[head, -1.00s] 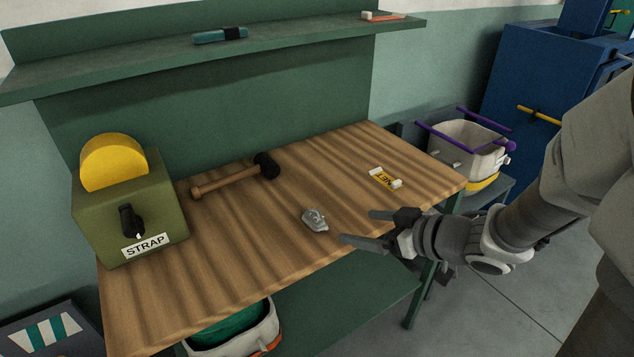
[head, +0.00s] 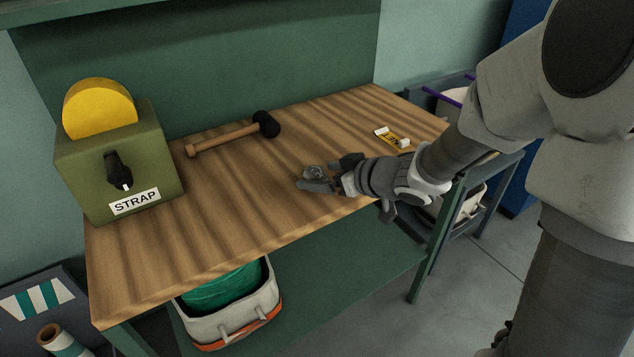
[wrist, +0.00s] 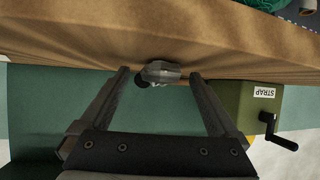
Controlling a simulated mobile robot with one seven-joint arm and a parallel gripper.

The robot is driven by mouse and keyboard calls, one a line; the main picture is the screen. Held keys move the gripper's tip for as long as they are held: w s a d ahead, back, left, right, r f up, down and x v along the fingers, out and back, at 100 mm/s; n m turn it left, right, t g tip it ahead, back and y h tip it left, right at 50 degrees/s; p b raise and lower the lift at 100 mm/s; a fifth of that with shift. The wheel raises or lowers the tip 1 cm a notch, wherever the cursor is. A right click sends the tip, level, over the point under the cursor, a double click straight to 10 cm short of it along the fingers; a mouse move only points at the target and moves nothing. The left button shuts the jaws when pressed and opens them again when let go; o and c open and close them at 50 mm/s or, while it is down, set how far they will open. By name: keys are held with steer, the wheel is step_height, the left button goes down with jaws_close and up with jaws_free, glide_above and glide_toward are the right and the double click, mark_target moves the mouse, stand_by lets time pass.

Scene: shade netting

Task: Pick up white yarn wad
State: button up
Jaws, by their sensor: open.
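The white yarn wad (head: 314,171) is a small, pale grey lump on the wooden bench top (head: 240,215), partly hidden by my gripper in the head view. My gripper (head: 327,173) is low over the bench with its fingers spread and nothing held. In the wrist view the wad (wrist: 161,69) shows midway between the two fingertips (wrist: 159,74), at or just beyond their ends. A gap shows on each side of it; I cannot tell if a finger touches it.
A mallet (head: 235,134) lies behind the wad. The green STRAP box (head: 120,165) with a crank stands at the left end. A yellow and white labelled piece (head: 393,138) lies at the right. A bin (head: 230,305) sits below. The bench's front half is clear.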

steer(key=shift+w+a, duration=0.15)
steer(key=shift+w, duration=0.05)
steer(key=c, duration=1.4)
